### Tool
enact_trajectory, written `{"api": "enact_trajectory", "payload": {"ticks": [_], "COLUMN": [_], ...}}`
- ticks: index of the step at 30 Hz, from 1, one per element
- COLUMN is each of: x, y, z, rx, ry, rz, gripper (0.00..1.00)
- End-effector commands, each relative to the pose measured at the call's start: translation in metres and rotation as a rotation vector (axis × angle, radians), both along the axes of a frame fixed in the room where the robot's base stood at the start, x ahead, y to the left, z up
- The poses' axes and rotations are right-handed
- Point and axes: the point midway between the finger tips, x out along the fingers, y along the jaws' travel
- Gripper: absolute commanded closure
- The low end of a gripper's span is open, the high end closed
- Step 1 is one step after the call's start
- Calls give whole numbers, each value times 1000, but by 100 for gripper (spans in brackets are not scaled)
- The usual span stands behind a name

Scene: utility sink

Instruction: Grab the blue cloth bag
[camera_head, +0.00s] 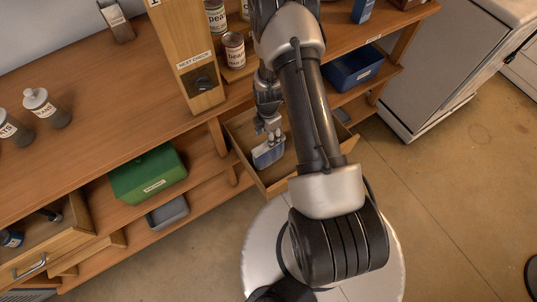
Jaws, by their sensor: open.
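A small blue item with a pale upper part, which looks like the blue cloth bag (267,154), lies in an open wooden drawer (284,183) at the middle of the view. My gripper (271,136) points down into the drawer directly above the bag's upper edge. It is open. Its fingertips are close to the bag, but I cannot tell whether they touch it. My arm covers the right part of the drawer.
A wooden workbench (90,120) with shelves holds a green bin (148,175), a grey bin (167,213) and a dark blue bin (355,68). Cans (233,50) and a wooden post (185,55) stand above the drawer. Another open drawer (45,245) is at lower left. Floor at right is clear.

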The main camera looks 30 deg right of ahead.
Motion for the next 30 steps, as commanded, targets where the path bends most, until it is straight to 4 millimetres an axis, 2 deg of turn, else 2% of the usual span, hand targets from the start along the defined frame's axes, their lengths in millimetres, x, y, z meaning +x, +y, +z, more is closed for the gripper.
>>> {"api": "enact_trajectory", "payload": {"ticks": [1,3,11,21,28,30], "x": [-1,0,0,-2,-2,-2], "y": [0,0,0,-2,-2,-2], "z": [-12,-20,-33,-79,-79,-79], "rx": [1,0,0,0,0,0], "ry": [2,0,0,0,-1,-1], "rz": [0,0,-1,-1,-1,-1], "gripper": [48,48,48,48,48,52]}}
